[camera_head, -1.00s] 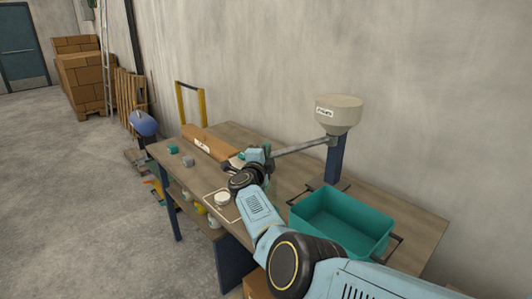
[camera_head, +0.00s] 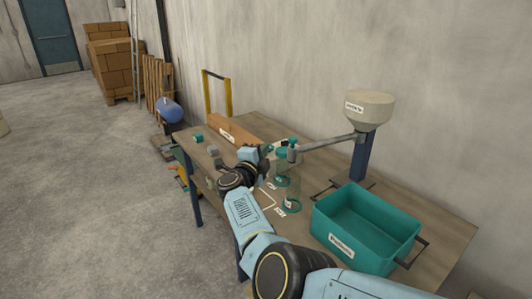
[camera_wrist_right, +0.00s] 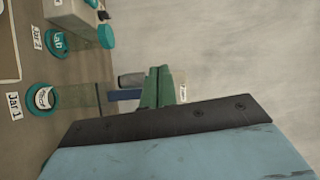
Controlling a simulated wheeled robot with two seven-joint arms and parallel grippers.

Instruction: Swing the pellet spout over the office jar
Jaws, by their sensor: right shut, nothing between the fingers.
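The pellet hopper (camera_head: 369,106) is a beige funnel on a blue post at the back right of the bench. Its grey spout (camera_head: 325,145) reaches left, ending near a green knob (camera_head: 293,142). Two clear jars stand near this end: a rear jar (camera_head: 282,166) and a front jar (camera_head: 294,195). In the right wrist view, one teal lid reads "Lab" (camera_wrist_right: 57,41); the lid by the "Jar 1" tag (camera_wrist_right: 43,98) has lettering too small to read surely. My right gripper (camera_head: 267,150) is shut and empty, just left of the spout end. My left gripper is out of view.
A teal bin (camera_head: 365,226) with dark handles stands at the bench's front right. A brown carton (camera_head: 232,131) and small teal (camera_head: 198,138) and grey (camera_head: 213,149) blocks lie at the left. The wall stands close behind the bench.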

